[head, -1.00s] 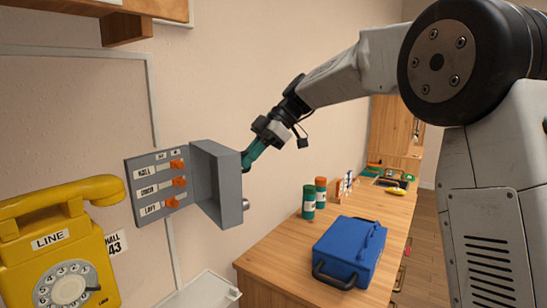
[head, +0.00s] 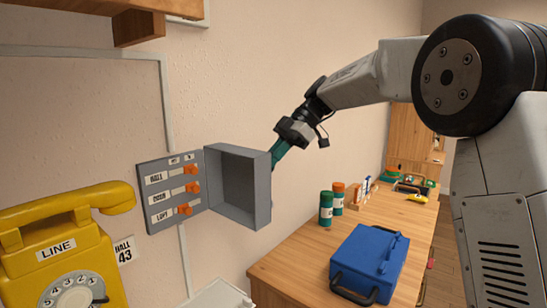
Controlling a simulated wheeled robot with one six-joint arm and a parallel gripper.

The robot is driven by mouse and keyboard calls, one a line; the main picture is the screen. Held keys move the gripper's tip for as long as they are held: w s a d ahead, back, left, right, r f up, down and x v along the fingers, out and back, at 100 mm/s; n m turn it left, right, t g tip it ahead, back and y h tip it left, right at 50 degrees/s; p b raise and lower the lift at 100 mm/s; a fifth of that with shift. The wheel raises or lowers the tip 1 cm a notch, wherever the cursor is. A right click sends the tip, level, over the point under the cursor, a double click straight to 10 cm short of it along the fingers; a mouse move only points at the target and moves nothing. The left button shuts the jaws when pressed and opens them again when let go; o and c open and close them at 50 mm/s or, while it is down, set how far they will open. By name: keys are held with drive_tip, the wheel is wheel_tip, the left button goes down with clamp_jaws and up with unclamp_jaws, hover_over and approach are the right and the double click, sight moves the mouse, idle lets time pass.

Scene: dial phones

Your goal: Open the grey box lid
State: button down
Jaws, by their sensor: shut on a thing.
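The grey box (head: 172,208) is on the wall, with several orange switches on its panel beside labels such as HALL and LOFT. Its lid (head: 238,185), a hollow grey cover, stands swung out to the right of the panel, with its inside facing me. My gripper (head: 276,158) has teal fingers that reach down to the lid's outer right side, near the upper edge. The fingers are shut on the lid there; their tips are partly hidden behind it.
A yellow dial phone (head: 62,250) is at the left, near the box. A wooden counter (head: 290,272) runs below and to the right, with a blue case (head: 370,262), a green jar (head: 326,209) and an orange-lidded jar (head: 338,199). Bare wall lies behind my gripper.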

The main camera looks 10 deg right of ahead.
drive_tip(key=shift+a, duration=0.15)
drive_tip(key=c, duration=1.5)
unclamp_jaws()
drive_tip(key=shift+a, duration=0.15)
drive_tip(key=shift+w+d, duration=0.1)
drive_tip(key=shift+d, duration=0.2)
drive_tip(key=v, duration=0.7)
drive_tip(key=shift+d+r, duration=0.2)
drive_tip(key=shift+r, duration=0.05)
